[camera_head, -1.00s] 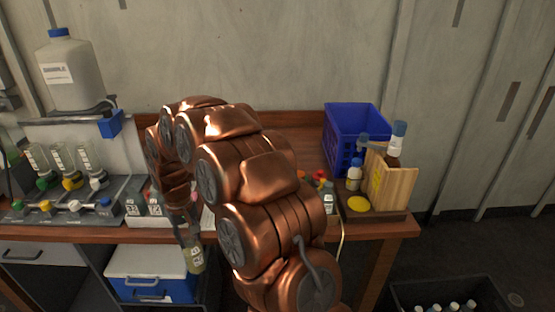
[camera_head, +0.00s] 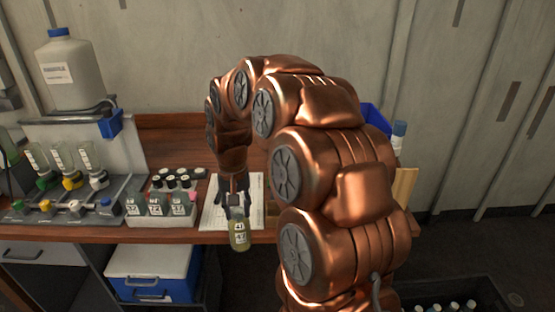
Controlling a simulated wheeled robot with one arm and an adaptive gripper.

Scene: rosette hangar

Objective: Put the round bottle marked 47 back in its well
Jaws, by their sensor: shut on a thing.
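My gripper (camera_head: 237,204) points down over the front of the bench and is shut on a round bottle (camera_head: 240,236) with yellowish contents. The bottle's white label appears to read 47. It hangs at the bench's front edge, roughly upright, in front of a white paper sheet (camera_head: 212,215). To its left stands a pale rack (camera_head: 158,227) with several bottles. Its front row shows grey bottles with numbered labels, one reading about 72 (camera_head: 156,205). Dark caps show in the rows behind. I cannot make out an empty well.
A grey valve manifold (camera_head: 60,212) with inverted bottles stands at the left. A large jug (camera_head: 70,72) sits on a shelf above. A blue and white cooler (camera_head: 150,275) is below the bench. My arm hides much of the right side, including most of the blue crate (camera_head: 375,118).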

